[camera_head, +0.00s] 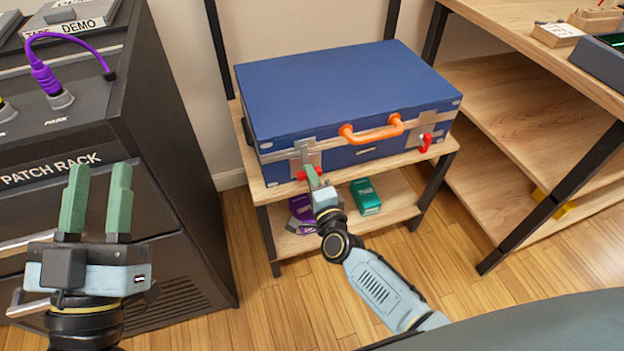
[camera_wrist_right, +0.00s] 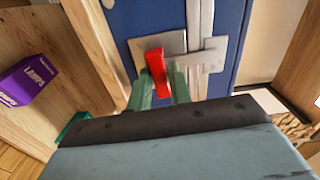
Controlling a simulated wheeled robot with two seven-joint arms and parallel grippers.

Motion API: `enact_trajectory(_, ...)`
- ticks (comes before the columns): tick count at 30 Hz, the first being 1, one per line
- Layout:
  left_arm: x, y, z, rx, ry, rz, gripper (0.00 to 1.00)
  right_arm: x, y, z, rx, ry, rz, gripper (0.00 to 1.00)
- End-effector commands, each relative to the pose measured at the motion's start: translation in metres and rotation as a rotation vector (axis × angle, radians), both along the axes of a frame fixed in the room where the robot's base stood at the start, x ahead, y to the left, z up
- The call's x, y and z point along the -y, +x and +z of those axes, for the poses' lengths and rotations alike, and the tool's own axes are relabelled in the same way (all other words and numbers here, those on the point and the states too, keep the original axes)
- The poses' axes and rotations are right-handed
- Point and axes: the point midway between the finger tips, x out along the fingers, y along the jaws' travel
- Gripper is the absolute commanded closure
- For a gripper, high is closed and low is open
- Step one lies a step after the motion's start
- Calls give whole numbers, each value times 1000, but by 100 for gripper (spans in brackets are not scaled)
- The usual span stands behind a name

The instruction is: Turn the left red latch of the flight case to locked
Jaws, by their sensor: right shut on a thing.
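The blue flight case (camera_head: 345,90) lies closed on a wooden stand, its orange handle (camera_head: 371,131) facing me. The left red latch (camera_head: 303,176) is at the case's front left, on a metal plate. My right gripper (camera_head: 313,178) is shut on the left red latch, which also shows between its green fingers in the right wrist view (camera_wrist_right: 157,70). There the latch stands roughly along the fingers; the fingers hide part of it. The right red latch (camera_head: 426,142) hangs downward at the case's front right. My left gripper (camera_head: 95,200) is open and empty, in front of the patch rack.
The wooden stand (camera_head: 445,150) holds purple boxes (camera_head: 300,209) and a teal box (camera_head: 365,196) on its lower shelf. The patch rack (camera_head: 60,160) stands at the left. A wooden shelf unit (camera_head: 530,95) stands at the right.

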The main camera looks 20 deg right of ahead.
Motion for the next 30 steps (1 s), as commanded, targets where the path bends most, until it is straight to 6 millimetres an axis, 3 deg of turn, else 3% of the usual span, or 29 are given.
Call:
enact_trajectory(21,0,-2,2,30,-9,1,64,0,-1,-1,-5,76,0,100)
enact_trajectory(22,0,-2,2,30,-9,1,64,0,-1,-1,-5,76,0,77)
enact_trajectory(26,0,-2,2,30,-9,1,64,0,0,-1,-4,75,0,60)
enact_trajectory(30,0,-2,2,30,-9,1,64,0,0,0,-4,75,0,58)
